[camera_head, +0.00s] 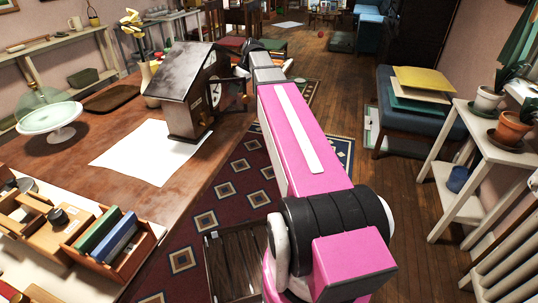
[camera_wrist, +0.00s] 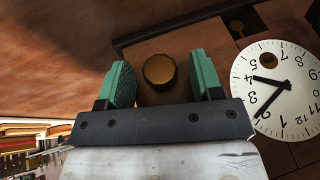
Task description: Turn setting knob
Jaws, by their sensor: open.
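The clock is a small house-shaped wooden case (camera_head: 190,92) with a dark pitched roof, standing on the brown table at the left of the head view. Its white dial (camera_wrist: 285,75) shows upside down at the right of the wrist view. A round brass-coloured knob (camera_wrist: 158,70), which looks like the setting knob, shows in the wrist view. My gripper (camera_wrist: 160,60) is open, with one green finger on each side of the knob. I cannot tell whether either finger touches it. In the head view my arm reaches past the clock's right side and the fingers are hard to make out.
A dark framed panel (camera_head: 232,95) stands out from the clock's right side, close to my arm. A white sheet (camera_head: 140,150) lies by the clock. A vase with yellow flowers (camera_head: 148,75) and a glass-domed stand (camera_head: 48,118) are on the table (camera_head: 110,190).

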